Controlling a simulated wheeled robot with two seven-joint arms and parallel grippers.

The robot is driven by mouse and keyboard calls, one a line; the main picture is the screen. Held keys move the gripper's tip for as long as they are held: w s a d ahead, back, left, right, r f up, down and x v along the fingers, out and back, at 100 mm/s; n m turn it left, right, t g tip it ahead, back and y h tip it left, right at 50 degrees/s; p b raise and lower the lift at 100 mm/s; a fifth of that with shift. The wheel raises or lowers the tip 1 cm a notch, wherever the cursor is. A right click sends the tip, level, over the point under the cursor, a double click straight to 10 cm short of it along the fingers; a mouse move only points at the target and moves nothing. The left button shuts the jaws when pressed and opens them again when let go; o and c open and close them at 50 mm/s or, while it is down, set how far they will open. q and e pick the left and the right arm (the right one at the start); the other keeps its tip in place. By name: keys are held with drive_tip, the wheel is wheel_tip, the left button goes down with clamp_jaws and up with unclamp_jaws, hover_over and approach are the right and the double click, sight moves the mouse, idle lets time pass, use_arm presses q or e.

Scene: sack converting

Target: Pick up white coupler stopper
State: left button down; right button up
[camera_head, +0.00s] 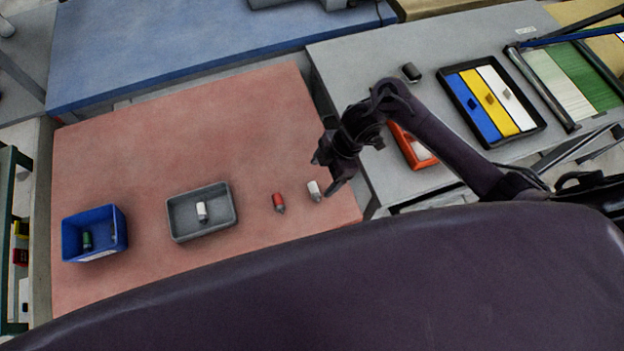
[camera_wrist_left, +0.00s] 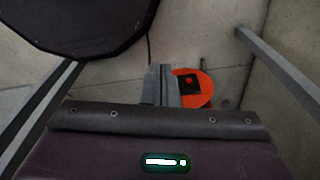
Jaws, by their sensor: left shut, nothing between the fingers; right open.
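A small white coupler stopper (camera_head: 313,188) with a dark end lies on the red table top (camera_head: 190,135) near its right edge. My right gripper (camera_head: 323,176) is open and empty, just above and beside this stopper in the head view; whether it touches it I cannot tell. A second white stopper (camera_head: 202,209) sits in the grey tray (camera_head: 232,205). My left gripper (camera_wrist_left: 162,85) shows only in the left wrist view, shut and empty, over a grey floor.
A red stopper (camera_head: 278,201) lies left of the white one. A blue bin (camera_head: 122,232) holds a green stopper (camera_head: 87,240). A grey table (camera_head: 345,75) at right carries an orange container (camera_head: 408,148) and a black tray (camera_head: 538,120) of coloured strips. The back of the red table is clear.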

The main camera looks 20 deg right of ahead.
sight(315, 190)
drive_tip(key=f, duration=0.1)
drive_tip(key=s+a+f+p, duration=0.1)
drive_tip(key=shift+s+a+f, duration=0.15)
drive_tip(key=shift+f, duration=0.2)
drive_tip(key=x, duration=0.2)
drive_tip(key=shift+w+f, duration=0.2)
drive_tip(key=shift+f, duration=0.6)
drive_tip(key=c, duration=1)
use_arm(q)
drive_tip(key=shift+s+a+r, duration=0.15)
drive_tip(key=shift+s+r, duration=0.15)
drive_tip(key=shift+s, duration=0.25)
drive_tip(key=shift+s+a+r, duration=0.1)
drive_tip(key=shift+s+r, duration=0.15)
drive_tip(key=shift+s, duration=0.25)
use_arm(e)
drive_tip(key=shift+c, duration=0.4)
drive_tip(key=shift+r, duration=0.15)
